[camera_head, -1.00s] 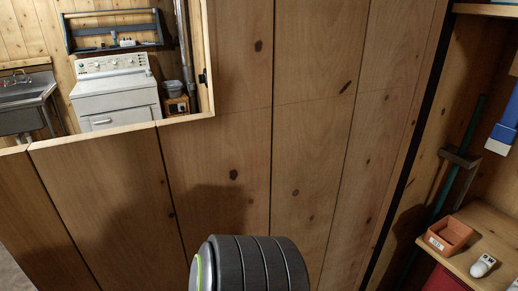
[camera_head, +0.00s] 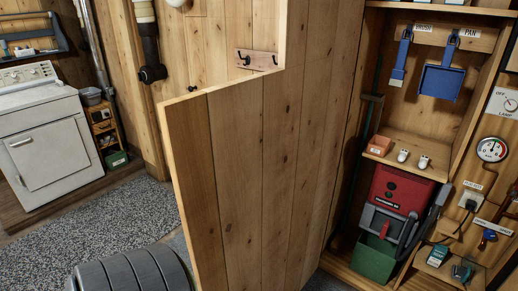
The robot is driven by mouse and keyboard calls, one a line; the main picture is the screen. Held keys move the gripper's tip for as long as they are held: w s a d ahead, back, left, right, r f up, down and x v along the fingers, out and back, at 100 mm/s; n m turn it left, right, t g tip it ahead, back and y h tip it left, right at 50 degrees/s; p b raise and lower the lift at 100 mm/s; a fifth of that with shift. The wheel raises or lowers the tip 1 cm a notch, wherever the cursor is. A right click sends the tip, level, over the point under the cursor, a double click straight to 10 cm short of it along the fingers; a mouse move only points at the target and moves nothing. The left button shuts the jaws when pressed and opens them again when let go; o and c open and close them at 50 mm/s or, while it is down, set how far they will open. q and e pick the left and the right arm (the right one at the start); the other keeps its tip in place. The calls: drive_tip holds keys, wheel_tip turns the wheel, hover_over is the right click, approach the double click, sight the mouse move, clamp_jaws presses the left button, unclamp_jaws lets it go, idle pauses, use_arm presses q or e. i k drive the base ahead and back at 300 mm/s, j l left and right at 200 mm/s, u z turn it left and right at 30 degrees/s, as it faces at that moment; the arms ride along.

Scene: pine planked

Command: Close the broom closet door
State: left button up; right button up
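A pine-planked panel (camera_head: 255,185), which looks like the broom closet door, stands upright in the middle of the head view. Its free edge is at the left, its upper left part is stepped lower, and its right side meets the closet opening. The broom closet (camera_head: 408,150) is open to view on the right. Neither of my grippers is in view. A dark ribbed part of my own body shows at the bottom left, on the left side of the panel. No contact with the panel can be seen.
A blue brush (camera_head: 401,60) and blue pan (camera_head: 442,80) hang in the closet above a shelf. A red machine (camera_head: 392,195) and green bin (camera_head: 373,257) stand below. A white appliance (camera_head: 52,150) and grey speckled rug (camera_head: 95,225) lie left of the panel.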

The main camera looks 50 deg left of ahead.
sight(254, 160)
drive_tip(key=k+j, duration=0.15)
drive_tip(key=j, duration=0.2)
drive_tip(key=k+j, duration=0.15)
drive_tip(key=j, duration=0.25)
drive_tip(key=k+j, duration=0.1)
drive_tip(key=j, duration=0.25)
drive_tip(key=k+j, duration=0.15)
drive_tip(key=j, duration=0.25)
drive_tip(key=k+j, duration=0.15)
drive_tip(key=j, duration=0.2)
drive_tip(key=i+j, duration=0.1)
drive_tip(key=j, duration=0.95)
drive_tip(key=i+u, duration=0.05)
